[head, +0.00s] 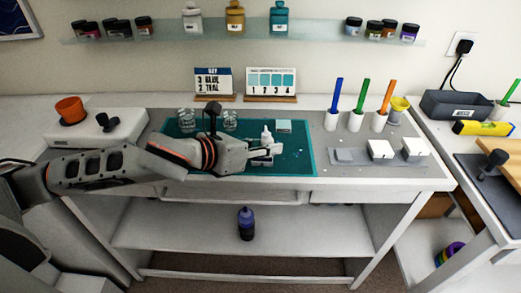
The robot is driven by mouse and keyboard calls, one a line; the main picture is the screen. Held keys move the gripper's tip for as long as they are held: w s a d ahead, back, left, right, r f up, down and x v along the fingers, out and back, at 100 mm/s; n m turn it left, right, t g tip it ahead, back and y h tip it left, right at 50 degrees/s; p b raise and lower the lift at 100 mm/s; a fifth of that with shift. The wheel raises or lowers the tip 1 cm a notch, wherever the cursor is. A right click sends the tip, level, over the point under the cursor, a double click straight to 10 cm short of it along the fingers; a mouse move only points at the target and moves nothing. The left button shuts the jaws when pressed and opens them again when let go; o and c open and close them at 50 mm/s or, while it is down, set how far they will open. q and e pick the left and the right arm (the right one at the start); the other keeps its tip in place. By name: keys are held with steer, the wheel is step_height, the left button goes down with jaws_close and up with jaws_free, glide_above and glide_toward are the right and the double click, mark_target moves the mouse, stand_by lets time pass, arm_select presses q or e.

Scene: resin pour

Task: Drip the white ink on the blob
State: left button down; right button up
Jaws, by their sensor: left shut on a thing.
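My left gripper (266,152) reaches in over the teal mat (305,164) and is shut on a small white bottle (266,136). The bottle looks upright with its narrow tip up, and its lower part is hidden by the fingers. I take it to be the white ink, but no label is readable. I cannot make out the blob; it may be too small or hidden behind my arm. My right gripper is not in view.
Clear cups (230,120) and a pale teal block (284,126) stand on the mat. Blue, green and orange tools stand in white holders (355,121) to the right. White blocks (380,149) rest on a grey plate. A glass shelf (310,38) with jars hangs above.

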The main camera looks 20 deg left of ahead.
arm_select(q)
steer(key=shift+w+a+f+m+t+y, duration=0.25)
steer(key=shift+m+t+y, duration=0.15)
steer(key=shift+m+t, duration=0.3)
steer(key=shift+r+p, duration=0.75)
steer(key=shift+p, duration=0.1)
steer(key=shift+d+r+p, duration=0.1)
steer(key=shift+r+p, duration=0.25)
steer(key=shift+p, duration=0.2)
steer(key=shift+f, duration=0.1)
